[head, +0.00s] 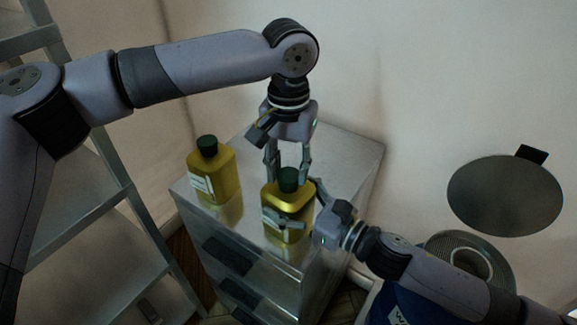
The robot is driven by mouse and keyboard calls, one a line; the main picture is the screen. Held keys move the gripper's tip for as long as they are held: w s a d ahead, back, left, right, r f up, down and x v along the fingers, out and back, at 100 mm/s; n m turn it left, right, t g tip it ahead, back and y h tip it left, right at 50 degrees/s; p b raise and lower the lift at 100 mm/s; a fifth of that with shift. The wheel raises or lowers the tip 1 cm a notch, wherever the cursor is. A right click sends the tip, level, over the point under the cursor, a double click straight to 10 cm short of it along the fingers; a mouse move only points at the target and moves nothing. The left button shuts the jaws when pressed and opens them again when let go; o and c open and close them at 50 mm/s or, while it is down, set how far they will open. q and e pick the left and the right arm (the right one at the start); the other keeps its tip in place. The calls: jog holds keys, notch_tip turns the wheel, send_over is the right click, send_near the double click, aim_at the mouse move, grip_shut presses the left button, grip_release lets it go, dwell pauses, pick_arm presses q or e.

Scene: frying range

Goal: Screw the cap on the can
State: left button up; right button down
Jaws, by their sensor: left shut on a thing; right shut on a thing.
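A yellow can (289,197) stands upright on a metal cabinet top. A dark green cap (288,179) sits at the top of its neck; whether it is threaded on cannot be seen. My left gripper (287,176) comes down from above and is shut on the cap, one finger on either side. My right gripper (289,219) reaches in from the right and is shut on the can's body, with a finger across its front.
A second yellow can (222,178) with a green cap stands to the left on the same cabinet (345,160). A metal shelf rack (95,215) is at the left. A dark round lid (505,195) and a blue container (400,308) are at the right. The cabinet's back right is clear.

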pick_arm(q)
jog(key=m, duration=0.6)
jog(key=shift+f+m, duration=0.1)
jog(key=shift+m, duration=0.2)
jog(key=m, duration=0.6)
jog(key=shift+m, duration=0.4)
jog(key=o, duration=1.4)
notch_tip(320, 180, up, 12)
jog(key=shift+r, duration=0.1)
pick_arm(e)
grip_release()
